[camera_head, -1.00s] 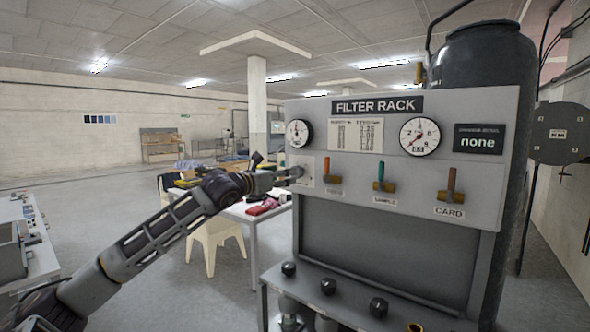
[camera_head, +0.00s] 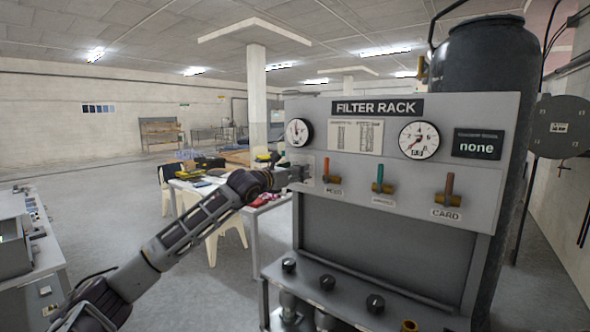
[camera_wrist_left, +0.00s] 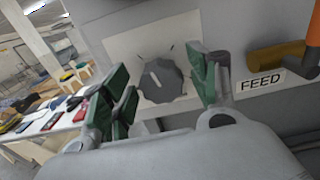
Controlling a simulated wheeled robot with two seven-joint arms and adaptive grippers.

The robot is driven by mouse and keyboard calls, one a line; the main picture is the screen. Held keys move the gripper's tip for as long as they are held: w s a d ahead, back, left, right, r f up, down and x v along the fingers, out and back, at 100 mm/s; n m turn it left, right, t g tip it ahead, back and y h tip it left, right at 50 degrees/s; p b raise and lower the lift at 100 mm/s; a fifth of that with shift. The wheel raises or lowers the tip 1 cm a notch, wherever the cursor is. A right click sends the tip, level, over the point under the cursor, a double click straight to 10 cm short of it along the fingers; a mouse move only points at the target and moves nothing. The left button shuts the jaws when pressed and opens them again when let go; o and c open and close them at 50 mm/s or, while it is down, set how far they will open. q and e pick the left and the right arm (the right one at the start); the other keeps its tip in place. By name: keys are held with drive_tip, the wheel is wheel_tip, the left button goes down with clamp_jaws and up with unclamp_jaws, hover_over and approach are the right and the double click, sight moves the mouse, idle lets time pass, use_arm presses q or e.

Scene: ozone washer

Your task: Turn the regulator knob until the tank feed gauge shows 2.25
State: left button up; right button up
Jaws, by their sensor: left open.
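The regulator knob (camera_wrist_left: 163,80) is a dark grey ribbed dial with a white pointer line, on a pale plate of the rack front. In the left wrist view it sits between the green-padded fingers of my left gripper (camera_wrist_left: 160,92), which are open, one on each side; I cannot tell whether they touch it. In the head view my left gripper (camera_head: 290,176) reaches the left end of the panel and hides the knob. A round gauge (camera_head: 299,132) is above it and another gauge (camera_head: 419,140) is further right; which is the tank feed gauge and their readings are too small to tell.
The filter rack (camera_head: 390,108) carries three valves with coloured handles, the red-orange one (camera_head: 327,167) closest to my gripper. A table (camera_head: 262,211) with items stands behind my arm. Black knobs (camera_head: 328,283) line the lower shelf. A display (camera_head: 478,144) reads "none".

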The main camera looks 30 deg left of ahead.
use_arm(q)
drive_tip(key=shift+w, duration=0.15)
use_arm(e)
drive_tip(key=shift+d, duration=0.4)
use_arm(q)
drive_tip(key=shift+c, duration=0.3)
